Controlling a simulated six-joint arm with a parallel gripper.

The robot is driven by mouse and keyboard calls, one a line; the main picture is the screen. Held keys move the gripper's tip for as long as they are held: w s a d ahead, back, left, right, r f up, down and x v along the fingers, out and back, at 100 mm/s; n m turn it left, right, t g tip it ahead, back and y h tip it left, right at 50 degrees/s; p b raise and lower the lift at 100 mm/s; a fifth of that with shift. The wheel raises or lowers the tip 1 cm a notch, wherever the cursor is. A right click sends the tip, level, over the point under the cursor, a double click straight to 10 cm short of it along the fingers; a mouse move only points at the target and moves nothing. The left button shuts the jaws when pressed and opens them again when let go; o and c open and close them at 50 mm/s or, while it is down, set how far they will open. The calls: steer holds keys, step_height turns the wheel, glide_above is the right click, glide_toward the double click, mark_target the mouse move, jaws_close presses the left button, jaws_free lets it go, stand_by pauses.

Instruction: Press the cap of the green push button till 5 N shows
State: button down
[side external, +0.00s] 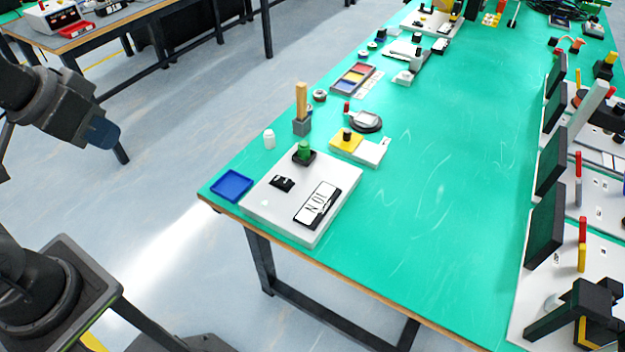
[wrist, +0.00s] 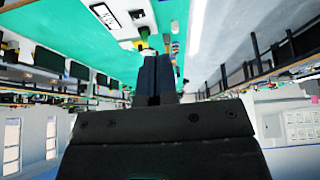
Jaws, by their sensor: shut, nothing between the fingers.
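The green push button (side external: 304,151) stands on a black base at the back of a white plate (side external: 262,205), on the green table near its left corner. Nothing touches its cap. The plate bears a white readout panel (side external: 317,205) with black marks that I cannot read surely, and a small black part (side external: 282,184). In the wrist view the green button (wrist: 143,34) shows just beyond my gripper (wrist: 154,58). My gripper's dark fingers are together and empty. In the side view my arm is at the left, clear of the table.
A blue tray (side external: 231,185) sits left of the plate. A white bottle (side external: 269,138), a grey block with a wooden post (side external: 301,112) and a yellow-and-white unit (side external: 358,147) stand behind the button. The table's middle is clear. Dark upright panels (side external: 545,235) line the right.

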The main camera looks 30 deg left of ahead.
steer(key=w+d+r+n+g+h, duration=0.1)
steer(key=w+d+n+h, duration=0.3)
steer(key=w, duration=0.6)
steer(key=n+h, duration=0.3)
steer(key=n, duration=0.9)
glide_above(303, 144)
step_height(303, 144, down, 12)
steer(key=shift+f+t, duration=0.1)
steer(key=shift+t, duration=0.3)
steer(key=shift+f, duration=0.1)
steer(key=shift+f, duration=4.3)
steer(key=shift+f, duration=0.15)
steer(key=shift+f, duration=0.3)
